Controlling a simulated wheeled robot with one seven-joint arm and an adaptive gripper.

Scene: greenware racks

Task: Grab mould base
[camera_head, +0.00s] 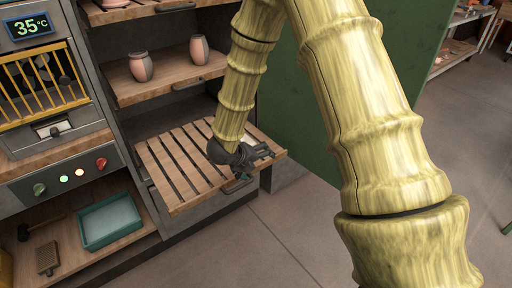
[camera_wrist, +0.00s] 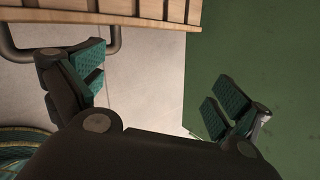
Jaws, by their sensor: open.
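I cannot make out a mould base for certain in either view. My gripper (camera_head: 262,153) is at the front right corner of the pulled-out slatted wooden shelf (camera_head: 176,165) in the head view. In the wrist view my gripper (camera_wrist: 156,90) has its two green-padded fingers wide apart, with nothing between them. Beyond the fingers are the pale floor and a green panel. A round teal patterned thing (camera_wrist: 22,140) is cut off at the lower left of the wrist view; I cannot tell what it is.
Two pinkish vases (camera_head: 140,66) stand on the shelf above. A teal tray (camera_head: 109,221) sits on the low shelf at left, near a wooden block (camera_head: 47,258). A green panel (camera_head: 300,100) stands right of the rack. The floor (camera_head: 265,235) in front is clear.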

